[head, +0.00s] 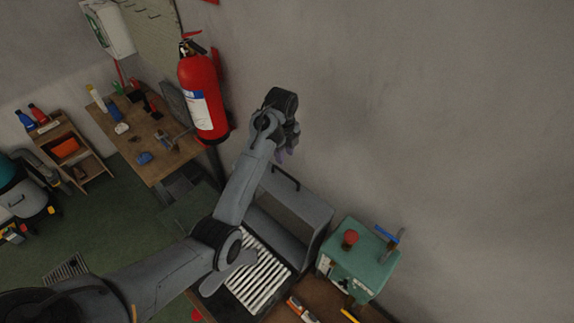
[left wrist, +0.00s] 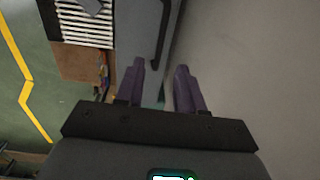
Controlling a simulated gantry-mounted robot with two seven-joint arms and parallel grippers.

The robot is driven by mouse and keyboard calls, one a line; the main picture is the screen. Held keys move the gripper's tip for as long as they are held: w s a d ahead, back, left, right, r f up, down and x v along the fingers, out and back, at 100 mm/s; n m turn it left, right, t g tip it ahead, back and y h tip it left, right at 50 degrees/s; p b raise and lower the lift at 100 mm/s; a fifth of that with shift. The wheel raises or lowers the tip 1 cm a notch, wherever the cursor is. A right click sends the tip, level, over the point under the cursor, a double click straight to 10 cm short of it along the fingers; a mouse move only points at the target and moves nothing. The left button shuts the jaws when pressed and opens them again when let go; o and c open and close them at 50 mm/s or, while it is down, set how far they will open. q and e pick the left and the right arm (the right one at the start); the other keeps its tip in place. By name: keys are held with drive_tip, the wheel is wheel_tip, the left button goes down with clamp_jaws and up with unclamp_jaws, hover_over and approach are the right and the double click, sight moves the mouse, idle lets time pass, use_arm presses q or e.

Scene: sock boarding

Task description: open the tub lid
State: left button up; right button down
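The grey tub (head: 262,226) stands below my left arm, with pale slats (head: 258,276) showing at its front. A grey panel that looks like its lid (head: 303,205) carries a black bar handle (head: 285,177) near its far edge. In the left wrist view the handle (left wrist: 162,38) lies just beyond the fingertips, apart from them. My left gripper (head: 282,156) is above the handle side, against the wall. Its purple fingers (left wrist: 160,75) are spread with nothing held between them. My arm hides part of the tub. My right gripper is in neither view.
A green box with a red button (head: 350,238) stands right of the tub. A red fire extinguisher (head: 203,95) hangs on the wall left of my left gripper. A wooden workbench (head: 150,135) with small items is at the left. The wall is close behind.

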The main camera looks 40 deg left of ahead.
sight(286, 173)
use_arm(q)
drive_tip(key=f, duration=0.3)
drive_tip(key=f+p, duration=0.1)
drive_tip(key=f, duration=0.2)
drive_tip(key=f+p, duration=0.1)
drive_tip(key=f, duration=0.2)
drive_tip(key=shift+w+f, duration=0.1)
drive_tip(key=shift+w, duration=0.15)
clamp_jaws()
